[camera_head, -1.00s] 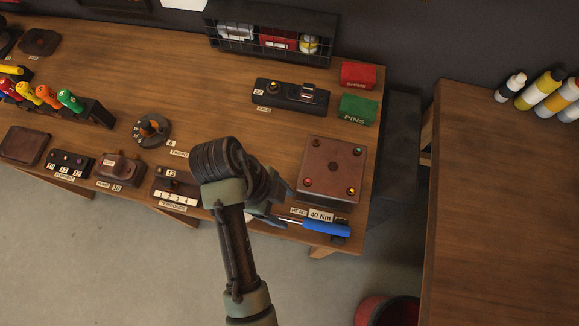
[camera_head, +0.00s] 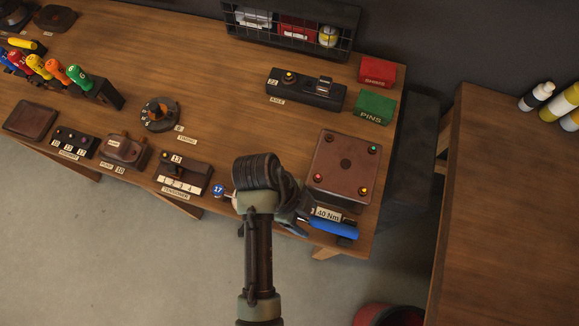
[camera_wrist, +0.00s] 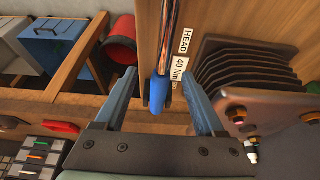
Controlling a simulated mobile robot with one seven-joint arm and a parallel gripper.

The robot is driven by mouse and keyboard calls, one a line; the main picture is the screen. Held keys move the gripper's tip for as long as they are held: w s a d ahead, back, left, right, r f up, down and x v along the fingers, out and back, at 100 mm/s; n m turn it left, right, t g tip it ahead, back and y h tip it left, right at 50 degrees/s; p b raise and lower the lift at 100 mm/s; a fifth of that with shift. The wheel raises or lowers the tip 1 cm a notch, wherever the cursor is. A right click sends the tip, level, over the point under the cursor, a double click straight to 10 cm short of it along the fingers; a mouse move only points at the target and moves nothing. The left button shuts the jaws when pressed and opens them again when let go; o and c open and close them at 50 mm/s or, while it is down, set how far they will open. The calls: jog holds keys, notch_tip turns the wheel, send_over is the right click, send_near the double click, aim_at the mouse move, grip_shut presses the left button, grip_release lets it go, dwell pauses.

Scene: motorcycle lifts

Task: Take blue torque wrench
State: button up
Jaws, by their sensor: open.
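The blue torque wrench lies along the front edge of the workbench, its blue handle (camera_head: 334,228) showing in the head view beside a "40 Nm" label. My arm hides the rest of its length there. In the wrist view the blue handle end (camera_wrist: 159,88) and the metal shaft lie between my two spread fingers. My gripper (camera_wrist: 160,86) is open, with a gap on each side of the handle; I cannot tell how far above it the fingertips are. In the head view my gripper (camera_head: 298,222) is over the wrench, left of the handle.
A brown plate block (camera_head: 345,165) with coloured lights stands just behind the wrench. A numbered block (camera_head: 184,178) is to the left. A red bin (camera_head: 385,315) is on the floor. A second table (camera_head: 510,200) stands at right, across a gap.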

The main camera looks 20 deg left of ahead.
aim_at(310, 218)
jog(key=shift+p+x, duration=0.35)
jog(key=shift+x, duration=1.55)
jog(key=shift+w, duration=0.1)
grip_shut()
jog(key=shift+r, duration=0.1)
